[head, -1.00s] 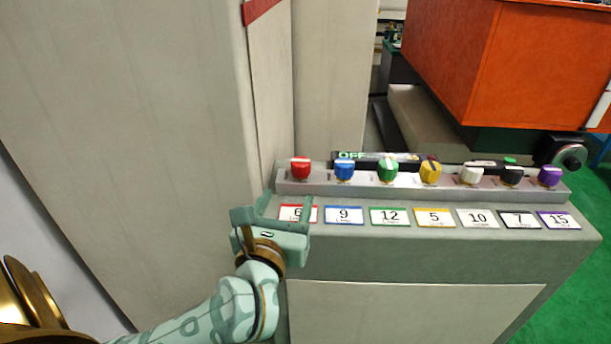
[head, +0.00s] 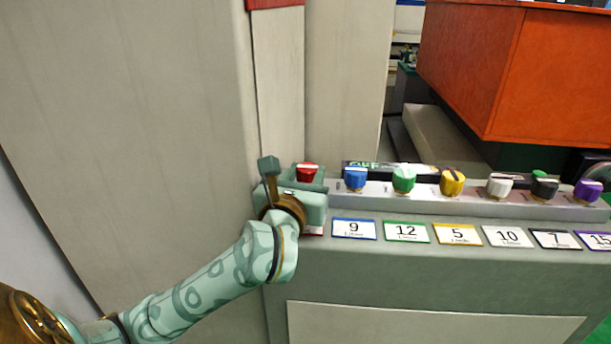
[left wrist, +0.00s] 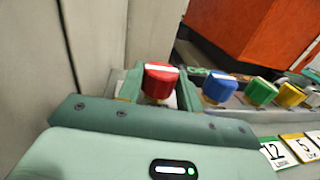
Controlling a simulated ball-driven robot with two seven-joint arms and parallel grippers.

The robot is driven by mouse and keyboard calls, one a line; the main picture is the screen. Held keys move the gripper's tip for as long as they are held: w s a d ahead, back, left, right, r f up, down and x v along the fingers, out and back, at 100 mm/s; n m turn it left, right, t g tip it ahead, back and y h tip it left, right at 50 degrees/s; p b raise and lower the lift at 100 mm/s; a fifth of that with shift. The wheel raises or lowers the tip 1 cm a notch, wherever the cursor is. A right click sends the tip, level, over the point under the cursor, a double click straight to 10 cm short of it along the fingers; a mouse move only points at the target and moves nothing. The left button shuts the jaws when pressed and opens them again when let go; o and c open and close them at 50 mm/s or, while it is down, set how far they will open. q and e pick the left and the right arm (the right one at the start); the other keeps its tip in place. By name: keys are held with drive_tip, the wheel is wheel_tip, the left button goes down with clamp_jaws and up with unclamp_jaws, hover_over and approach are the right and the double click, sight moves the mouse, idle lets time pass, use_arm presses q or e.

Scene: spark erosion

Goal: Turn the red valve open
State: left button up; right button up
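The red valve (head: 307,171) is a red knob with a white bar on top, at the left end of a row of coloured knobs. It also shows in the left wrist view (left wrist: 160,80), its white bar lying roughly crosswise. My left gripper (head: 302,177) is at the red valve, with one finger on each side of it. In the left wrist view the fingers stand apart, with a gap on the knob's left and the right finger very close to it. I cannot tell whether they touch it. The gripper hides the knob's base and most of its label. My right gripper is not in view.
A blue knob (head: 355,178) stands just right of the red one, then green (head: 404,179), yellow (head: 452,181) and several more. Numbered labels lie in front on the grey console (head: 430,265). A tall grey cabinet (head: 130,120) rises close on the left.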

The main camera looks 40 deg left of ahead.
use_arm(q)
drive_tip(key=shift+c, duration=1.2)
